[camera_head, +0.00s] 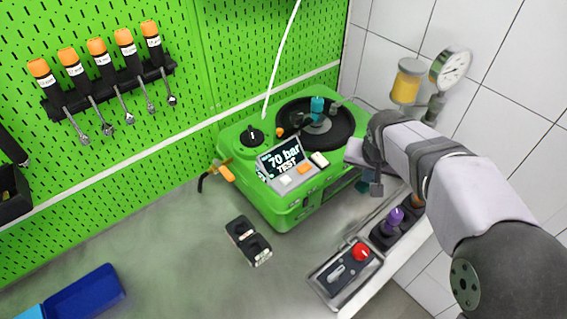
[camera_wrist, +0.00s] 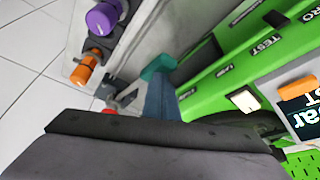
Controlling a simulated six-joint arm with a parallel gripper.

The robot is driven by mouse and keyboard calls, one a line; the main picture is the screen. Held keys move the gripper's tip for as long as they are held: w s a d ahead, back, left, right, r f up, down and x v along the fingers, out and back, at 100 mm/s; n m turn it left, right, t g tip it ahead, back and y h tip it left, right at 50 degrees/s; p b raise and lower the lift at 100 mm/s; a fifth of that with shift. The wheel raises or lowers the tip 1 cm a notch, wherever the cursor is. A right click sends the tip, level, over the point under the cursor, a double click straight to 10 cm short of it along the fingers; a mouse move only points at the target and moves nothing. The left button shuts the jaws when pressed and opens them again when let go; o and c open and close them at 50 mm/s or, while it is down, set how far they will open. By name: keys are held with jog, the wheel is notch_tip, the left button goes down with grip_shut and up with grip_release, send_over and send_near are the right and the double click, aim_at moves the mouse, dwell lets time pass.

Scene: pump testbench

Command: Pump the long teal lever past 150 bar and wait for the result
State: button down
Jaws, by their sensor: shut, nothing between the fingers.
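The green pump bench (camera_head: 292,208) has a display (camera_head: 281,160) reading "70 bar" and "TEST". A small teal part (camera_head: 318,104) stands over the black round plate on top; I cannot tell if it belongs to the lever. My gripper (camera_head: 370,187) is shut and empty at the bench's right side in the head view. In the wrist view my gripper (camera_wrist: 160,95) points along the bench's green side, with a teal piece (camera_wrist: 158,67) at its tips. I cannot tell whether that piece is the lever or whether they touch. The long lever is not clearly visible; my arm hides part of that side.
A pressure gauge (camera_head: 451,68) and a yellow-filled cup (camera_head: 407,82) stand behind my arm. A control box with a red button (camera_head: 361,252) and a purple knob (camera_head: 395,218) lie at right. A black block (camera_head: 248,241) and blue bin (camera_head: 85,296) are on the table.

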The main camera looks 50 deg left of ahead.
aim_at(362, 188)
jog(key=shift+r+p, duration=0.75)
jog(key=shift+r, duration=0.3)
jog(key=shift+f, duration=0.2)
jog(key=shift+s+f+b, duration=0.15)
jog(key=shift+f+b, duration=0.9)
jog(key=shift+f, duration=0.2)
jog(key=shift+s+f+b, duration=0.2)
jog(key=shift+f+b, duration=0.9)
jog(key=shift+f, duration=0.2)
jog(key=shift+s+f+b, duration=0.15)
jog(key=shift+f+b, duration=0.9)
jog(key=shift+f, duration=0.2)
jog(key=shift+r, duration=0.1)
jog(key=r+p, duration=0.4)
jog(key=r, duration=0.1)
jog(key=w+r+p, duration=0.1)
jog(key=r+p, duration=0.1)
jog(key=r, duration=0.1)
jog(key=shift+p, duration=0.35)
jog(key=shift+f, duration=0.1)
jog(key=shift+f, duration=0.2)
